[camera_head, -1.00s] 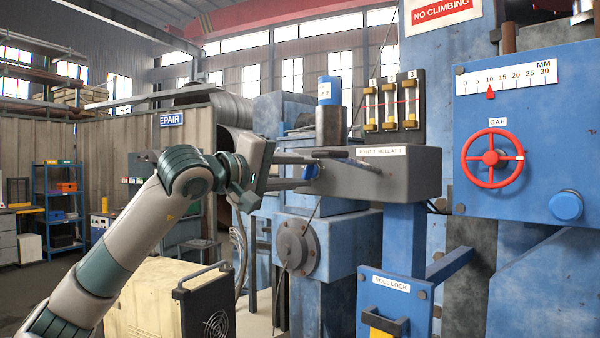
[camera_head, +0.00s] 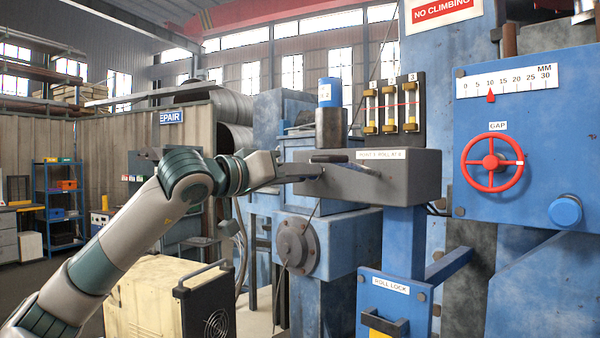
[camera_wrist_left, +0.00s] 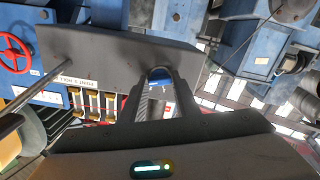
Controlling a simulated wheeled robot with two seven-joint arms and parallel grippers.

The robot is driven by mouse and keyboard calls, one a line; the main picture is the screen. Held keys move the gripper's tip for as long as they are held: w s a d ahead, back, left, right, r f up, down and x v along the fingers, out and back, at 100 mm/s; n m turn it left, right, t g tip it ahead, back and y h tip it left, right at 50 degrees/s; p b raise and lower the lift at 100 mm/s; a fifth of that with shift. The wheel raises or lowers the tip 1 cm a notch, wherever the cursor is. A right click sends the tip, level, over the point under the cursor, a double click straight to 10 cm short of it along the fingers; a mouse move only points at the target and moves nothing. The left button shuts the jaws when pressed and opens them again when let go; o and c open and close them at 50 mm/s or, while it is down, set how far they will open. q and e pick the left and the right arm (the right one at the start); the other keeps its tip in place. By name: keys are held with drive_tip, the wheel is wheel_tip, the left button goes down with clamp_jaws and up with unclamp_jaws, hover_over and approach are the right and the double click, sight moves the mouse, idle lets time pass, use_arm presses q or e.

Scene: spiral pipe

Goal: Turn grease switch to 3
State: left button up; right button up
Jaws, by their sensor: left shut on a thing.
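A dark grey box (camera_head: 410,178) juts out in front of the blue machine; no label or mark for a grease switch is readable on it. My left gripper (camera_head: 305,172) is at the box's left end, shut on a small dark handle (camera_head: 319,173). In the left wrist view my gripper's fingers (camera_wrist_left: 161,88) meet at a rounded dark handle (camera_wrist_left: 160,72) against the grey box face (camera_wrist_left: 110,52). The fingers hide much of the handle, and I cannot read its setting. My right gripper is not in view.
A second dark lever (camera_head: 335,159) sticks out of the box close to my gripper. Sight glasses (camera_head: 391,110) numbered 1 to 3 stand above the box. The red gap wheel (camera_head: 492,162) is at right. A cream cabinet (camera_head: 155,300) stands below my left arm.

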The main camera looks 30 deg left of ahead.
use_arm(q)
drive_tip(key=shift+f+m, duration=0.15)
drive_tip(key=shift+m, duration=0.35)
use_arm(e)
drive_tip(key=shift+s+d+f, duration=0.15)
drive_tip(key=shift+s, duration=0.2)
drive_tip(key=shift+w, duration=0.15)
use_arm(q)
drive_tip(key=o, duration=1)
drive_tip(key=shift+o, duration=0.2)
drive_tip(key=shift+s, duration=0.1)
drive_tip(key=b+v, duration=0.4)
drive_tip(key=v, duration=1.3)
drive_tip(key=shift+b, duration=0.35)
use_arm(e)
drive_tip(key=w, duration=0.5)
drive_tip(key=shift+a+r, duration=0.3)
